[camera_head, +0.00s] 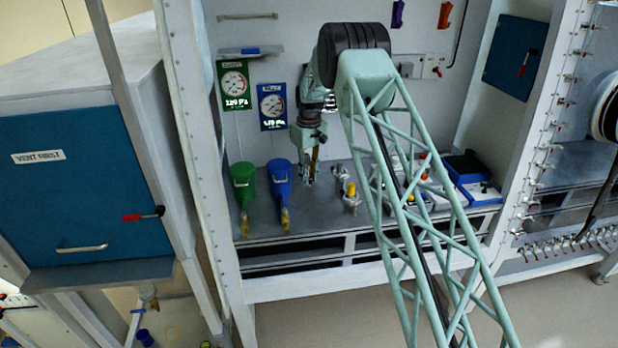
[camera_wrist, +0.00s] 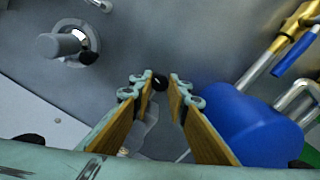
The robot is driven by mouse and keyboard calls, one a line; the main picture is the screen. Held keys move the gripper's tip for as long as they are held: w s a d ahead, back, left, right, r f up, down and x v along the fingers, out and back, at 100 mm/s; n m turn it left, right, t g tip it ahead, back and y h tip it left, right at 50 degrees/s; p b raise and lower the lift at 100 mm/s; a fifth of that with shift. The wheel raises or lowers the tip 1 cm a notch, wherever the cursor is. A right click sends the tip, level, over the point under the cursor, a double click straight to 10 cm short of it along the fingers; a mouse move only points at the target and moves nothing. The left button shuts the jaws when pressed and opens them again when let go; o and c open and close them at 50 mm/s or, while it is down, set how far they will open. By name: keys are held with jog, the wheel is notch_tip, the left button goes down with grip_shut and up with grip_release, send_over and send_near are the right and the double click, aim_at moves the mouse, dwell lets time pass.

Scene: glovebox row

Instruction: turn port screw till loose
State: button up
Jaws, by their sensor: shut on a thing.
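My gripper (camera_head: 309,178) reaches down to the bench inside the glovebox, just right of the blue canister (camera_head: 280,174). In the wrist view, the two wood-coloured fingers of my gripper (camera_wrist: 161,78) are close together, with a small gap. A small round black knob (camera_wrist: 159,83), apparently the port screw head, sits between the fingertips, and the gripper is shut on it. The screw's shaft and thread are hidden. In the head view the screw is too small to make out.
The blue canister (camera_wrist: 250,125) stands close beside the right finger, with a brass pipe (camera_wrist: 288,38) beyond. A grey fitting (camera_wrist: 62,45) with a black knob is at upper left. A green canister (camera_head: 243,178) stands farther left. A yellow-topped fitting (camera_head: 351,192) is to the right.

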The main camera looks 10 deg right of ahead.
jog(key=n, duration=0.3)
jog(key=shift+n, duration=0.4)
jog(key=n, duration=0.3)
jog(key=shift+n, duration=0.3)
jog(key=n, duration=0.6)
jog(key=shift+n, duration=0.4)
jog(key=n, duration=0.3)
jog(key=shift+n, duration=0.4)
jog(key=n, duration=0.3)
jog(key=shift+n, duration=0.3)
jog(key=n, duration=0.6)
jog(key=shift+n, duration=0.3)
jog(key=o, duration=0.8)
